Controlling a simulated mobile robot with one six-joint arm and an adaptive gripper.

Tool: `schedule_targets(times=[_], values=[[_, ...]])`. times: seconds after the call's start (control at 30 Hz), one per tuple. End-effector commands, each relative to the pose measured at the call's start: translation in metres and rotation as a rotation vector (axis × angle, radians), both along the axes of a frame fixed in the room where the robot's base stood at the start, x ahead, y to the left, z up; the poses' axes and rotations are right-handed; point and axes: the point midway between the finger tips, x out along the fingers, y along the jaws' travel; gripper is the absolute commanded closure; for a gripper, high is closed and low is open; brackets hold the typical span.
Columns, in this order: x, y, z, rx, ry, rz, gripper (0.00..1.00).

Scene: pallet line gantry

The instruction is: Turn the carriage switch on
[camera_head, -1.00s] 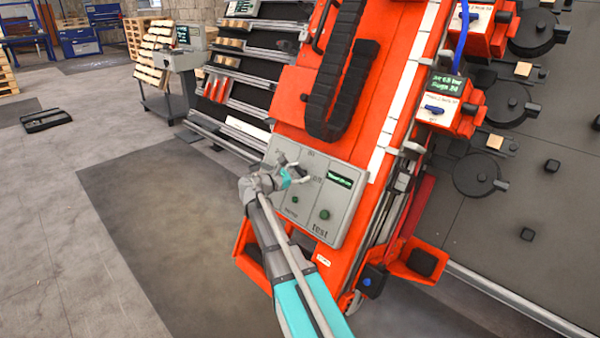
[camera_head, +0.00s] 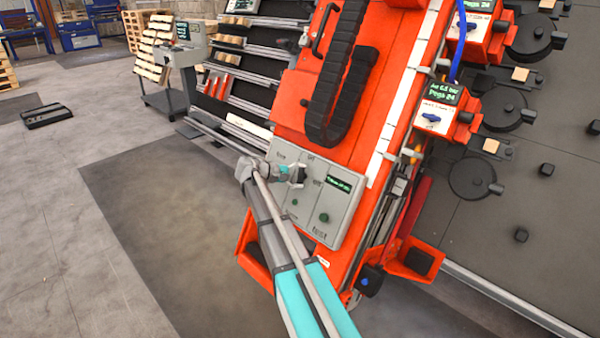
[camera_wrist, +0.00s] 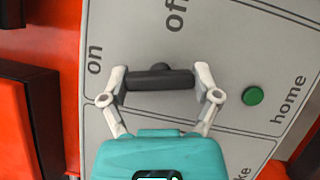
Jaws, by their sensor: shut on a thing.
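The carriage switch (camera_wrist: 160,80) is a dark bar-shaped handle on a light grey panel (camera_head: 337,213) fixed to the orange carriage. In the wrist view, the bar lies crosswise, with "on" printed to its left and "off" above it. I cannot tell which end is its pointer. My gripper (camera_wrist: 161,76) has a fingertip at each end of the bar and is shut on it. In the head view, my gripper (camera_head: 297,173) is at the panel's upper part and partly hides the switch.
A black cable chain (camera_head: 338,75) runs above. Valve boxes with blue handles (camera_head: 431,117) stand at the right. Open floor (camera_head: 70,230) lies at the left.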

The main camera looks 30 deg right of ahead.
Motion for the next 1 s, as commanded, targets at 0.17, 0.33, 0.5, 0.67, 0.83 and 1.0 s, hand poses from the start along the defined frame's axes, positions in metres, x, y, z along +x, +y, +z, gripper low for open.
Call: schedule_targets(times=[0.17,0.33,0.5,0.67,0.83,1.0], values=[[0.0005,-0.0009,0.0031,0.039,-0.111,-0.062,0.68],[-0.0001,-0.0009,0.0019,0.065,-0.186,-0.105,0.68],[-0.0004,-0.0010,0.0005,0.080,-0.224,-0.126,0.68],[-0.0006,-0.0010,-0.0003,0.084,-0.237,-0.134,0.68],[-0.0006,-0.0010,-0.0006,0.084,-0.237,-0.134,0.68],[-0.0007,-0.0010,-0.0006,0.085,-0.237,-0.134,0.13]])
